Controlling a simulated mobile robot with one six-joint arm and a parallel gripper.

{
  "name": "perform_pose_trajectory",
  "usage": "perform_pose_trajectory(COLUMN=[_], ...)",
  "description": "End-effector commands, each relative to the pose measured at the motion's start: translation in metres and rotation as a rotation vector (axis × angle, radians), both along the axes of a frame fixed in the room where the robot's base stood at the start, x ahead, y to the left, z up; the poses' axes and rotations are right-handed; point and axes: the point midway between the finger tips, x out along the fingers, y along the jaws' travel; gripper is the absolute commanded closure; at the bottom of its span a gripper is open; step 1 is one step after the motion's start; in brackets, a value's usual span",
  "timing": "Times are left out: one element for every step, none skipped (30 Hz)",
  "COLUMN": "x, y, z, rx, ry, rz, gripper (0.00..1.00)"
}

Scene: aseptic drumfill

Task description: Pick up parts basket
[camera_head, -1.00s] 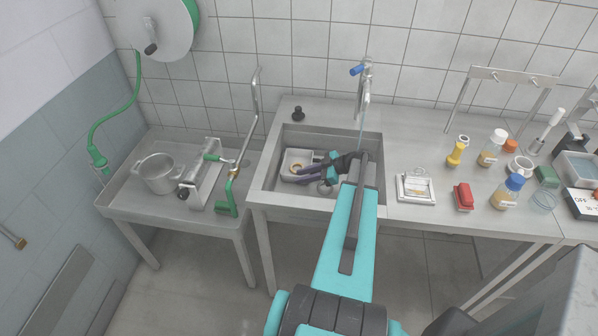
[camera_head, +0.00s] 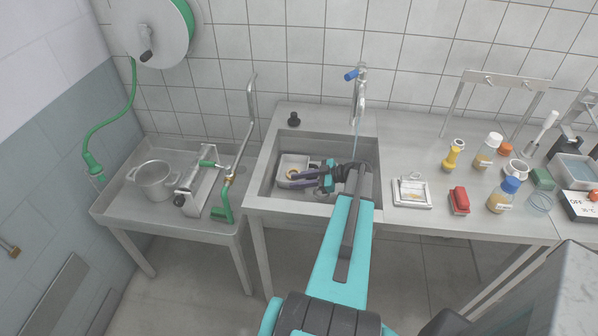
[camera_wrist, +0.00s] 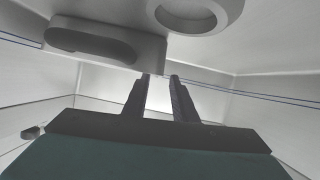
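A small pale basket (camera_head: 288,161) sits at the left of the sink basin, with a yellowish ring-shaped part (camera_head: 292,174) showing in it. My arm reaches down over the sink's front edge, and my gripper (camera_head: 300,178) points left, with its dark fingers at the basket's right side. They hide part of the basket. In the wrist view my gripper (camera_wrist: 159,80) has its two fingers apart, with a bright gap between them. I cannot tell whether they touch the basket. A grey slotted piece (camera_wrist: 75,42) and a grey ring (camera_wrist: 196,12) show beyond the fingers.
The sink's walls (camera_head: 262,180) enclose the gripper, and a tap (camera_head: 359,95) stands behind it. The right counter holds a white tray (camera_head: 411,205), a red block (camera_head: 459,201) and several bottles. A pot (camera_head: 154,184) stands on the left table.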

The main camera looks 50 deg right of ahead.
Motion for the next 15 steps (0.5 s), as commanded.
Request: perform_pose_trajectory(x=[0.0017, 0.0021, 0.0023, 0.0021, 0.0020, 0.0019, 0.0018, 0.0018, 0.0017, 0.0018, 0.0020, 0.0025, 0.0032, 0.0040, 0.0054], y=[0.0011, 0.0013, 0.0013, 0.0012, 0.0011, 0.0011, 0.0010, 0.0010, 0.0010, 0.0010, 0.0010, 0.0012, 0.0015, 0.0019, 0.0025], z=[-0.0003, -0.0008, -0.0013, -0.0014, -0.0016, -0.0015, -0.0015, -0.0016, -0.0015, -0.0015, -0.0014, -0.0014, -0.0015, -0.0017, -0.0019], rx=[0.000, 0.000, 0.001, 0.001, 0.001, 0.001, 0.001, 0.001, 0.001, 0.000, 0.000, 0.000, 0.000, 0.001, 0.001], ry=[0.000, 0.000, 0.000, 0.000, 0.000, 0.000, 0.000, 0.000, 0.000, 0.001, 0.001, 0.001, 0.001, 0.000, 0.002], rz=[0.000, 0.000, -0.001, -0.001, -0.001, -0.001, -0.001, -0.001, -0.001, -0.001, -0.001, -0.001, -0.001, -0.001, -0.002], gripper=[0.75, 0.75, 0.75, 0.75, 0.75, 0.75, 0.75, 0.75, 0.75, 0.75, 0.75, 0.75, 0.75, 0.75, 0.75])
